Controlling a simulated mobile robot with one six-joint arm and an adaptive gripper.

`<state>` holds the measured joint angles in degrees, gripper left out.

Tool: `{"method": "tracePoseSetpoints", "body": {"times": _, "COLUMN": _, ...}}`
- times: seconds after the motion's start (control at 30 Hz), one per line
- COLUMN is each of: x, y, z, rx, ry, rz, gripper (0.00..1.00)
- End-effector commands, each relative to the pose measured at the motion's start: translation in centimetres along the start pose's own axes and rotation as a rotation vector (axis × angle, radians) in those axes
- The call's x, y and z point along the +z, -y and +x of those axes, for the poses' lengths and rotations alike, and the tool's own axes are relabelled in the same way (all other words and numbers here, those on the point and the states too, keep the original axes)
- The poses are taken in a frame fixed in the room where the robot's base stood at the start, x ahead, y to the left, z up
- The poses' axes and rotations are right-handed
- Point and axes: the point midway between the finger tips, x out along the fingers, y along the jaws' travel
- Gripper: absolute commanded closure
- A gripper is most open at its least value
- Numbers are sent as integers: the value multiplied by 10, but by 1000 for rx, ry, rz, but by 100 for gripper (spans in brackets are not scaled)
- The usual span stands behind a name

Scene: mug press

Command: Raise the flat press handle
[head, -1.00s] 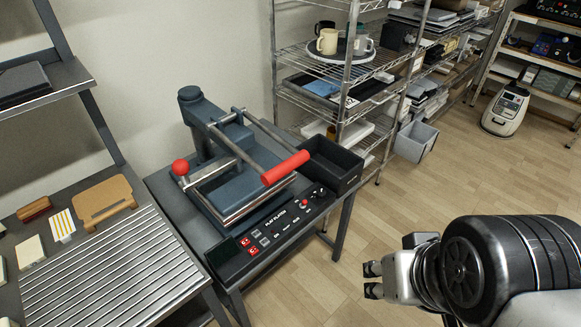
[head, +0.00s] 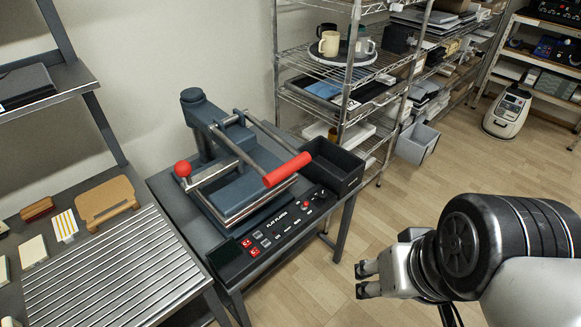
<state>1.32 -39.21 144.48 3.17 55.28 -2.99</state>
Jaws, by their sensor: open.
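The flat press (head: 197,158) stands on a small dark table left of centre in the head view. Its handle ends in a red cylindrical grip (head: 287,170) at the front right, held out on metal arms above the control panel. A red ball knob (head: 182,169) sits at its left. The handle looks low, lying forward over the platen. My gripper (head: 363,279) is at the lower right, over the floor, open and empty. It is apart from the press, to the right of and below the red grip in the picture.
A black bin (head: 330,170) sits at the press's right, close to the red grip. A wire shelf (head: 345,80) with mugs stands behind. A ribbed metal bench (head: 115,275) is at the left. The floor (head: 420,185) between press and gripper is clear.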

Motion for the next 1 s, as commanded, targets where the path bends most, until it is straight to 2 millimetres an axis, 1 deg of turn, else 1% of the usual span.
{"method": "tracePoseSetpoints", "body": {"times": 0.17, "x": -18, "y": 22, "z": 4, "rx": -153, "ry": 202, "rz": 25, "gripper": 53}}
{"method": "tracePoseSetpoints", "body": {"times": 0.27, "x": -33, "y": 36, "z": 9, "rx": -280, "ry": 303, "rz": 47, "gripper": 53}}
{"method": "tracePoseSetpoints", "body": {"times": 0.43, "x": -66, "y": 56, "z": 21, "rx": -520, "ry": 416, "rz": 102, "gripper": 53}}
{"method": "tracePoseSetpoints", "body": {"times": 0.57, "x": -98, "y": 64, "z": 34, "rx": -716, "ry": 445, "rz": 163, "gripper": 53}}
{"method": "tracePoseSetpoints", "body": {"times": 0.67, "x": -125, "y": 64, "z": 48, "rx": -866, "ry": 432, "rz": 220, "gripper": 53}}
{"method": "tracePoseSetpoints", "body": {"times": 0.77, "x": -151, "y": 58, "z": 65, "rx": -1009, "ry": 388, "rz": 287, "gripper": 53}}
{"method": "tracePoseSetpoints", "body": {"times": 0.9, "x": -185, "y": 41, "z": 94, "rx": -1186, "ry": 277, "rz": 393, "gripper": 53}}
{"method": "tracePoseSetpoints", "body": {"times": 1.0, "x": -202, "y": 24, "z": 117, "rx": -1275, "ry": 177, "rz": 465, "gripper": 53}}
